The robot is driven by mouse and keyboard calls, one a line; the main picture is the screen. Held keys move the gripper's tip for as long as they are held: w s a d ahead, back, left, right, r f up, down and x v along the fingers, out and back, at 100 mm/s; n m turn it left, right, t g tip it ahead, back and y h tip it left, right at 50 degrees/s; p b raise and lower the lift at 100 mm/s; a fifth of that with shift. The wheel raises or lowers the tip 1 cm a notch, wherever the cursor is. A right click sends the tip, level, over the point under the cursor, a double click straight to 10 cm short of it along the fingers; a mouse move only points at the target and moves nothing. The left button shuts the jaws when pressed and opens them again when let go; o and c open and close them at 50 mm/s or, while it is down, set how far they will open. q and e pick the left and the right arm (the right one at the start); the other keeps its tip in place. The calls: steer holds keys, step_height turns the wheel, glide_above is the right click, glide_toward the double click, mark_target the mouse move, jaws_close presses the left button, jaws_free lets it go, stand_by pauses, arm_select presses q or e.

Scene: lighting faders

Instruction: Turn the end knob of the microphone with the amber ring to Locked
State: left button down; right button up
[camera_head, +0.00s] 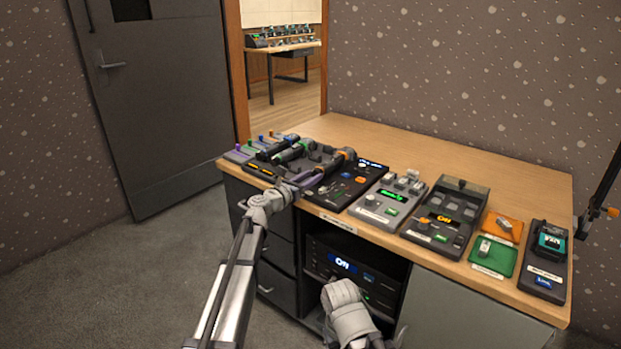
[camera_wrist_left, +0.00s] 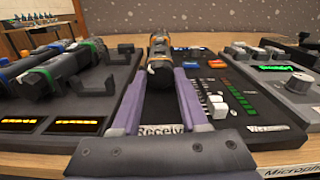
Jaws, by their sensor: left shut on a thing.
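The microphone with the amber ring (camera_wrist_left: 159,42) lies end-on in the middle of the left wrist view, its dark end knob facing me. In the head view this microphone (camera_head: 345,154) lies on a dark panel. My left gripper (camera_wrist_left: 163,82) has its purple fingers on either side of the end knob and is shut on it. The left gripper also shows in the head view (camera_head: 303,181), reaching over the desk's front edge. The knob's marking is hidden or too small to read. My right gripper's fingers do not show; only part of that arm is at the bottom.
Other microphones with green rings (camera_wrist_left: 92,48) lie in cradles just left of the held one. A grey console (camera_head: 384,205) and other devices line the desk to the right. The back of the desk (camera_head: 470,160) is clear.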

arm_select(q)
steer(key=m, duration=0.5)
steer(key=shift+d+m, duration=0.1)
steer(key=shift+m, duration=0.3)
steer(key=shift+c, duration=2)
jaws_free()
steer(key=v, duration=0.8)
